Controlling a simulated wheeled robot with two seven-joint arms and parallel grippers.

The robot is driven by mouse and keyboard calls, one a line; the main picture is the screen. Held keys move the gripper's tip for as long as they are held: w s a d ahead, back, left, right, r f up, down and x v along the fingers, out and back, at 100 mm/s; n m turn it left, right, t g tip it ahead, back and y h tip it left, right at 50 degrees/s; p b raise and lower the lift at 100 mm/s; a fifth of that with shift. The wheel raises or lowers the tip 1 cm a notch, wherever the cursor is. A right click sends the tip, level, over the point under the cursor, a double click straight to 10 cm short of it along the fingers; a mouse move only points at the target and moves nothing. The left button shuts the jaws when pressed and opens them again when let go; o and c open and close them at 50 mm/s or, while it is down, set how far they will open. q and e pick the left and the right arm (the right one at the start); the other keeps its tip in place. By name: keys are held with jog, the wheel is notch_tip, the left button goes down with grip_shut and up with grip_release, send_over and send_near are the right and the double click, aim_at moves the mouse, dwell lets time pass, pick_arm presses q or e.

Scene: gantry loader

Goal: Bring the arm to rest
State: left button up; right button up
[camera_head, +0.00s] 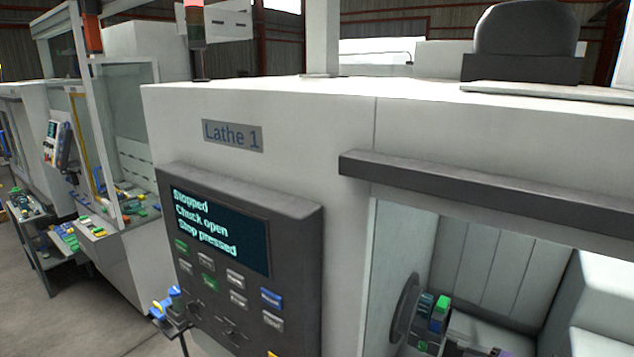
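Neither of my arms nor either gripper can be made out in the head view. The large white machine labelled Lathe 1 (232,135) fills the middle and right. Its dark control panel (312,260) has a screen (220,228) that appears to read "Stopped", "Chuck open" and "Stop pressed". Rows of buttons sit below the screen.
The lathe's opening (490,265) at lower right shows a round dark part (404,308) and blue and green pieces (436,312). A small stand with blue and yellow items (168,303) is left of the panel. Other machines and trays line the far left; grey floor (75,325) shows there.

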jog(key=s+a+f+g, duration=0.2)
jog(key=a+f, duration=0.4)
jog(key=s+a+f+n+g+h, duration=0.1)
jog(key=s+a+f+g, duration=0.2)
jog(key=a+f, duration=0.3)
jog(key=s+a+f+g+h, duration=0.1)
jog(key=s+a+f+g, duration=0.2)
jog(key=a+f, duration=0.4)
jog(key=shift+a+n, duration=0.4)
jog(key=shift+a, duration=0.15)
jog(key=s+a+f+n+g+h, duration=0.2)
jog(key=s+a+f+n, duration=0.15)
jog(key=s+a, duration=0.6)
jog(key=s+a+f+n+g+h, duration=0.15)
jog(key=s+a+n, duration=0.4)
jog(key=s, duration=0.75)
pick_arm(q)
notch_tip(320, 180, down, 14)
jog(key=b, duration=1.4)
jog(key=shift+s, duration=0.35)
pick_arm(e)
notch_tip(320, 180, down, 14)
jog(key=m, duration=0.1)
jog(key=shift+w+a+t, duration=0.3)
jog(key=shift+w+t, duration=0.05)
jog(key=shift+w, duration=0.1)
